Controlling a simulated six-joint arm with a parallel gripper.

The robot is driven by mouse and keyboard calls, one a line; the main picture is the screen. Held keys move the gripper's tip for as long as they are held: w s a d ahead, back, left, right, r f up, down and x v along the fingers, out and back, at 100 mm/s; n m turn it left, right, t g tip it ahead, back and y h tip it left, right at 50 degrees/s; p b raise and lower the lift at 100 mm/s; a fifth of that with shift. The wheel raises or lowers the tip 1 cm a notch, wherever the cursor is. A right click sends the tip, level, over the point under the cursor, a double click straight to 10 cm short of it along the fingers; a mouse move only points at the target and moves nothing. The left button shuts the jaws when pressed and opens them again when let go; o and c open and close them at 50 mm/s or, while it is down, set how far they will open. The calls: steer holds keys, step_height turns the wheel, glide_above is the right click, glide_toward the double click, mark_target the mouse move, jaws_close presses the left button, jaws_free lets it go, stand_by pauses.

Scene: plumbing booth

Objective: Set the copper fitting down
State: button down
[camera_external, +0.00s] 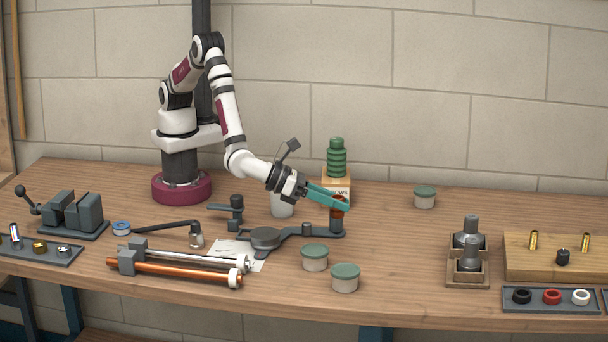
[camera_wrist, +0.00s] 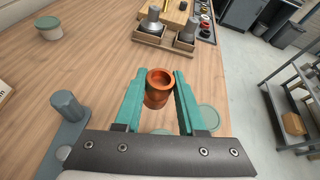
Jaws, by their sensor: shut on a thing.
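The copper fitting (camera_wrist: 158,87) is a short orange-brown tube with a rimmed open top. It sits upright between the teal fingers of my gripper (camera_wrist: 158,84), which is shut on it. In the external view the teal gripper (camera_external: 340,203) reaches right from the arm, and the copper fitting (camera_external: 337,212) shows at its tips.
Lidded jars (camera_external: 314,257) (camera_external: 345,277) stand in front, another jar (camera_external: 424,197) at back right. A green stacked object (camera_external: 337,158) stands on a box behind the gripper. A wooden holder (camera_external: 467,270) with grey parts is to the right. Open bench lies between.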

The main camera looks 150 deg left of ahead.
steer(key=d, duration=0.2)
glide_above(375, 255)
step_height(375, 255, down, 7)
step_height(375, 255, down, 3)
steer(key=shift+a+f, duration=0.1)
steer(key=shift+f, duration=0.45)
steer(key=shift+f, duration=0.15)
steer(key=c, duration=0.5)
jaws_free()
